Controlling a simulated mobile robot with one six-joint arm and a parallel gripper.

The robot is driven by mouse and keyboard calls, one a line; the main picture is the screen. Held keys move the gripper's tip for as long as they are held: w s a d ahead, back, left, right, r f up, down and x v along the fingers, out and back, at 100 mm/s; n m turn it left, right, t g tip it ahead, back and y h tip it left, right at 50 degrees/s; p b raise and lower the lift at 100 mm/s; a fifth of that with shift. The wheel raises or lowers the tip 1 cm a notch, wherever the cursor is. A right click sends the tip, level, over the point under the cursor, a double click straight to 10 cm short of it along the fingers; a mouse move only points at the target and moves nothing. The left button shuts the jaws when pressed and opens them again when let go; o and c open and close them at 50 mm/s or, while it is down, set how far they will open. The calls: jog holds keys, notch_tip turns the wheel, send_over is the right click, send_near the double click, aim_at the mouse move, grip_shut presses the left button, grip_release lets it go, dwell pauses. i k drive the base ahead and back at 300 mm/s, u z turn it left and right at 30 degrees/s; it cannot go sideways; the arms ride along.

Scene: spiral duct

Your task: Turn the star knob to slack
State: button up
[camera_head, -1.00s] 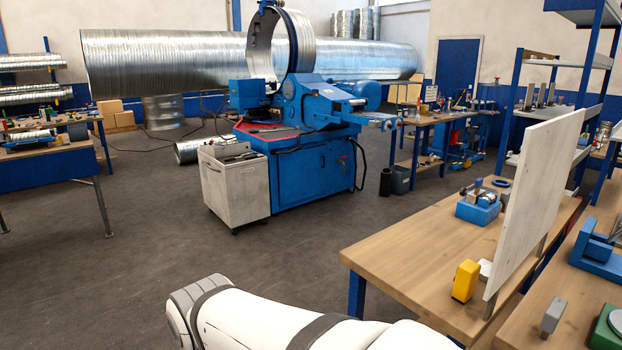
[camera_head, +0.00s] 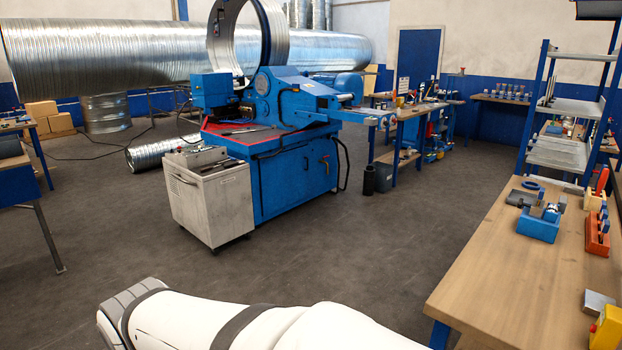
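The blue duct-forming machine (camera_head: 290,178) stands ahead, left of centre, with a large metal ring (camera_head: 268,40) upright on top and a long spiral duct (camera_head: 120,50) behind it. A star knob cannot be made out on the machine or the benches at this distance. My white arm (camera_head: 270,325) lies across the bottom edge of the view, well short of the machine. My gripper is not in view.
A grey wheeled cabinet (camera_head: 210,200) stands against the machine's front left. A wooden bench (camera_head: 500,265) at right carries a blue fixture (camera_head: 539,224), an orange holder (camera_head: 598,232) and a yellow block (camera_head: 606,328). Open dark floor (camera_head: 380,240) lies between bench and machine.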

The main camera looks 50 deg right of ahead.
aim_at(520, 203)
jog(key=u, duration=0.1)
jog(key=i, duration=1.3)
jog(key=z, duration=2)
jog(key=i, duration=1.1)
jog(key=u, duration=0.05)
